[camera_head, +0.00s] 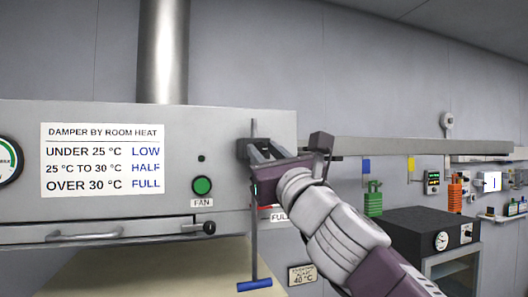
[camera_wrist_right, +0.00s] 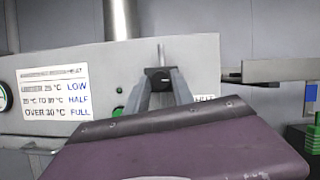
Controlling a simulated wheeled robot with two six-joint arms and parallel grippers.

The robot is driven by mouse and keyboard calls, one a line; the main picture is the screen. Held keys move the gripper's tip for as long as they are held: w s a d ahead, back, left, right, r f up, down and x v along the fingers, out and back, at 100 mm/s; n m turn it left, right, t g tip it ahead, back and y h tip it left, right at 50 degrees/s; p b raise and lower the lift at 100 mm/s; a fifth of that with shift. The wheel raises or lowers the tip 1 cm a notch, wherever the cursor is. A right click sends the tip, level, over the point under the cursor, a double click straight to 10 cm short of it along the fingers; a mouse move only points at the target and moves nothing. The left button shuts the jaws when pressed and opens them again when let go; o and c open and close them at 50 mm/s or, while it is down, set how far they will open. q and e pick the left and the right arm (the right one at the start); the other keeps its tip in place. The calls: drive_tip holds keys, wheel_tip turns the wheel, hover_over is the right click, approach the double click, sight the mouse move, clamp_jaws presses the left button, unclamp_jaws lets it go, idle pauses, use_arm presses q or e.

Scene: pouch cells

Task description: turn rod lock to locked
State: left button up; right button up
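A vertical rod (camera_head: 254,205) with a blue handle (camera_head: 254,285) at its lower end hangs in front of the grey hood. A dark block (camera_wrist_right: 158,78), which I take for the rod lock, sits on the rod's upper part. My right gripper (camera_head: 256,151) reaches it from the right in the head view. In the right wrist view, its two fingers (camera_wrist_right: 160,88) lie on either side of the dark block and appear to touch it. The gripper hides much of the block in the head view, and I cannot read the lock's setting. My left gripper is not in view.
The hood front carries a damper sign (camera_head: 103,160), a green fan button (camera_head: 202,186) and a drawer handle (camera_head: 84,237). A "FULL" label is partly hidden behind my right arm. A dark box with a dial (camera_head: 425,232) stands at right, under a wall rail (camera_head: 400,147).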

clamp_jaws()
drive_tip(key=shift+w, duration=0.1)
drive_tip(key=n+p, duration=0.1)
drive_tip(key=n, duration=0.1)
drive_tip(key=n+g+y+p, duration=0.1)
drive_tip(key=n+p, duration=0.1)
drive_tip(key=shift+d+r+y, duration=0.15)
drive_tip(key=shift+y, duration=0.15)
drive_tip(key=n+g+p, duration=0.1)
drive_tip(key=n, duration=0.2)
drive_tip(key=shift+w+y, duration=0.1)
drive_tip(key=shift+y, duration=0.3)
drive_tip(key=n+g+p, duration=0.1)
drive_tip(key=n, duration=0.3)
drive_tip(key=n+g+y+p, duration=0.1)
drive_tip(key=n+g+p, duration=0.1)
drive_tip(key=n, duration=0.1)
drive_tip(key=shift+d+r+n, duration=0.15)
drive_tip(key=shift+n, duration=0.25)
drive_tip(key=n+p, duration=0.1)
drive_tip(key=n+g, duration=0.1)
drive_tip(key=n, duration=0.1)
drive_tip(key=shift+r+n+g+p, duration=0.2)
drive_tip(key=shift+n+g+p, duration=0.1)
drive_tip(key=shift+p, duration=0.1)
drive_tip(key=shift+n+g+h+p, duration=0.35)
drive_tip(key=shift+n+p, duration=0.5)
drive_tip(key=shift+n, duration=0.55)
drive_tip(key=shift+r, duration=0.1)
